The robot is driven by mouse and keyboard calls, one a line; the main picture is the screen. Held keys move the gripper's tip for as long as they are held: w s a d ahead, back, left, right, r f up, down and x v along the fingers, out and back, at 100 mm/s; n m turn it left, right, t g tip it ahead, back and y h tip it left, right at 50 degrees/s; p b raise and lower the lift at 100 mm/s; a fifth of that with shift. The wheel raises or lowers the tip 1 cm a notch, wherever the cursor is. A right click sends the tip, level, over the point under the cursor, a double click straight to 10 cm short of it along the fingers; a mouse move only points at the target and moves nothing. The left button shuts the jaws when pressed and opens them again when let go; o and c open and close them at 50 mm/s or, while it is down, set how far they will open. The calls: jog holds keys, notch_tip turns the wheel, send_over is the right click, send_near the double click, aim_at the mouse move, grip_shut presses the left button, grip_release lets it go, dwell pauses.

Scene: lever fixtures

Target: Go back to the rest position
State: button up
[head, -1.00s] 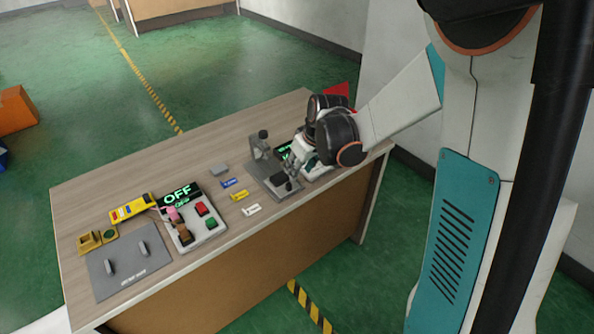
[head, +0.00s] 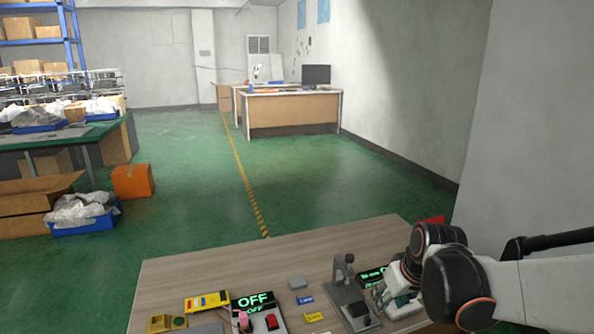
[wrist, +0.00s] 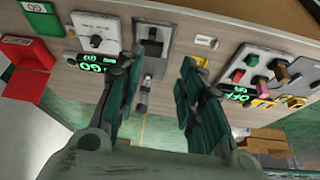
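My gripper (head: 402,302) hangs over the right end of the wooden table (head: 210,268), close to the grey lever fixture (head: 346,283); its fingers are partly hidden in the head view. In the wrist view my gripper (wrist: 158,88) has its two dark teal fingers apart, with nothing between them. The lever fixture (wrist: 152,45) shows beyond and between the fingers there. A white switch panel (wrist: 95,30) with a green-lit display stands beside it.
A button box (head: 270,322) with a lit OFF display (head: 252,301) stands left of the fixture. Small blue (head: 305,300) and yellow (head: 313,317) blocks lie between. A red tray (wrist: 33,62) is at the table's end. A wall rises on the right.

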jog(key=s+a+r+m+t, duration=0.1)
jog(key=s+r, duration=0.2)
jog(key=s, duration=0.6)
jog(key=s+a+r+m+t+h, duration=0.1)
jog(key=s+r, duration=0.3)
jog(key=s, duration=0.5)
jog(key=shift+m, duration=0.3)
jog(key=shift+s, duration=0.1)
